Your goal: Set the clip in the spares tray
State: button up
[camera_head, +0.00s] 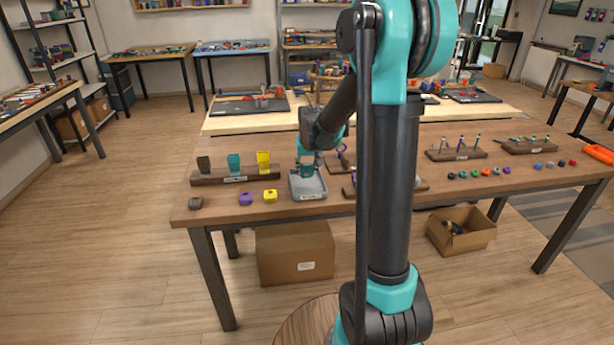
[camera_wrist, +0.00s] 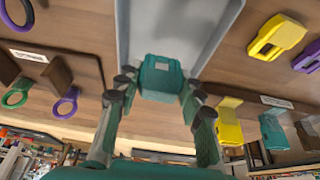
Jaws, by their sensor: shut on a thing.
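A teal clip (camera_wrist: 161,78) with a square window is between the fingers of my gripper (camera_wrist: 158,92) in the wrist view. My gripper is shut on it. The grey spares tray (camera_wrist: 208,50) lies behind the clip there. In the head view the tray (camera_head: 308,195) lies on the table, and my gripper (camera_head: 306,160) points down over its far part, with the clip (camera_head: 307,171) low within its outline. I cannot tell whether the clip touches the tray floor. The visible part of the tray is otherwise empty.
A rack (camera_head: 222,180) with dark, teal and yellow clips stands left of the tray. A purple clip (camera_head: 246,198), a yellow clip (camera_head: 270,195) and a dark clip (camera_head: 196,203) lie loose nearby. A stand with hanging rings (camera_wrist: 67,103) is close on the tray's other side.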

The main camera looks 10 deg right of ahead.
aim_at(307, 172)
jog(key=shift+f, duration=1.5)
jog(key=shift+f, duration=0.1)
jog(key=o, duration=0.8)
jog(key=v, duration=1.2)
jog(key=s+d+f, duration=0.1)
jog(key=s+f, duration=0.3)
jog(key=s, duration=0.4)
jog(key=s+d+f, duration=0.1)
jog(key=s+f, duration=0.3)
jog(key=s, duration=0.5)
jog(key=s+d+f, duration=0.2)
jog(key=s+f, duration=0.3)
jog(key=s, duration=0.4)
